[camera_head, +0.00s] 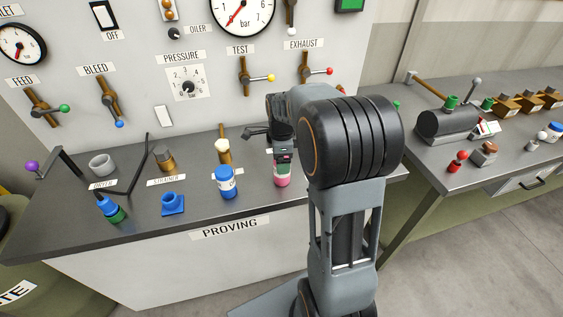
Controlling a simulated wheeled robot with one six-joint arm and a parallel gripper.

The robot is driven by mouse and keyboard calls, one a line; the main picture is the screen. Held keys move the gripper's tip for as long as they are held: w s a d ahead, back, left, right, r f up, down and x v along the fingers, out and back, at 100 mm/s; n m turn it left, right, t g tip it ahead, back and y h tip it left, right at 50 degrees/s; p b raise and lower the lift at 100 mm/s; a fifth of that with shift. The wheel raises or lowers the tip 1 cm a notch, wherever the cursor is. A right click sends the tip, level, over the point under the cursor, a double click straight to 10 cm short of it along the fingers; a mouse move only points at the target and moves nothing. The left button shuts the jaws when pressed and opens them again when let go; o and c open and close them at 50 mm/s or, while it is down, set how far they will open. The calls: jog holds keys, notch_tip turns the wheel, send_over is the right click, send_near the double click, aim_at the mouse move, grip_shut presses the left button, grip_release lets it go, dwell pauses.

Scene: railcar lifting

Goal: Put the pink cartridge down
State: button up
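The pink cartridge (282,181) is upright at the right part of the proving bench, with a pale band above its pink lower part. My gripper (283,166) points down over it, with its fingers at the cartridge's top, and appears shut on it. The fingers hide the top of the cartridge. Its bottom is at or just above the bench top (250,205); I cannot tell if it touches.
A blue-and-white cartridge (226,183) stands left of my gripper. Further left are a blue fitting (173,204), a green-and-blue bottle (110,209), a brass piece (163,159) and a grey ring (101,164). The gauge panel (140,60) rises behind.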

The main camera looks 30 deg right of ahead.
notch_tip(320, 180, up, 9)
jog(key=shift+f, duration=0.1)
jog(key=shift+r, duration=0.3)
jog(key=s+a+f+n+t, duration=0.1)
jog(key=s+a+n+t, duration=0.1)
jog(key=s+a+n, duration=0.2)
jog(key=s+a+f+n+t, duration=0.2)
jog(key=s+a+n, duration=0.3)
jog(key=s+n, duration=0.6)
jog(key=n, duration=0.7)
jog(key=shift+s+a+f, duration=0.2)
jog(key=shift+s, duration=0.1)
